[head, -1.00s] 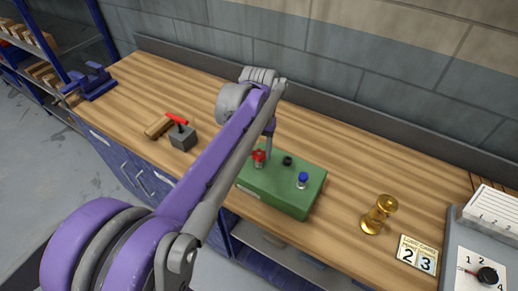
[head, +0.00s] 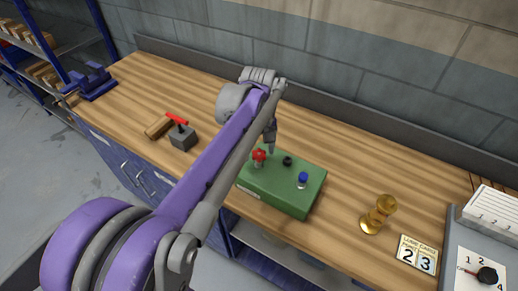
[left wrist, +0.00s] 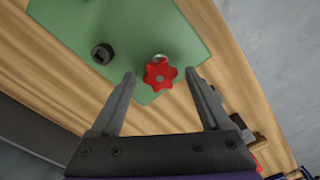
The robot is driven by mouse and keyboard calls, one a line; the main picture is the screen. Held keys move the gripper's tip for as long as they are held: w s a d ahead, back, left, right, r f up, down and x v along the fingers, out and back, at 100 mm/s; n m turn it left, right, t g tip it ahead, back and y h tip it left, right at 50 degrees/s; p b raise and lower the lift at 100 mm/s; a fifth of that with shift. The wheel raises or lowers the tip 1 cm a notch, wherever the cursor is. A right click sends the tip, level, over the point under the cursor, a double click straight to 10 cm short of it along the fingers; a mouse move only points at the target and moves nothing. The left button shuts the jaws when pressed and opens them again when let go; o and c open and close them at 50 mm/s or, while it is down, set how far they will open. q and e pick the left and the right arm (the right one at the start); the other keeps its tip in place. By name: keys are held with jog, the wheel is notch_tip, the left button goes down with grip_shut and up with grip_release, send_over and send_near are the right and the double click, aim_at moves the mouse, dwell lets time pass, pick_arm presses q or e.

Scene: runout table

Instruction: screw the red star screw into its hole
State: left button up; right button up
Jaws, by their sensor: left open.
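The red star screw (head: 259,155) stands upright on the left part of the green block (head: 275,190). Part of its silver shank shows under the head. In the left wrist view the red star head (left wrist: 160,74) lies between the fingertips, with a gap on each side. My left gripper (head: 271,149) is open and empty, just above and beside the screw; it also shows in the left wrist view (left wrist: 165,78). The hole under the screw is hidden. My right gripper is in neither view.
The block also bears a black socket-like piece (head: 287,160) and a blue-topped screw (head: 303,178). A grey block with a red handle (head: 182,136) stands left. A brass piece (head: 378,214) and a number card (head: 417,254) stand right. Bare wood lies behind the block.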

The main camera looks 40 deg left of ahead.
pick_arm(q)
jog(key=n, duration=1.1)
jog(key=shift+n, duration=0.4)
jog(key=n, duration=0.5)
jog(key=shift+n, duration=0.4)
jog(key=n, duration=0.4)
jog(key=shift+n, duration=0.4)
grip_shut()
jog(key=m, duration=0.4)
jog(key=shift+m, duration=0.3)
jog(key=m, duration=0.4)
jog(key=shift+m, duration=0.3)
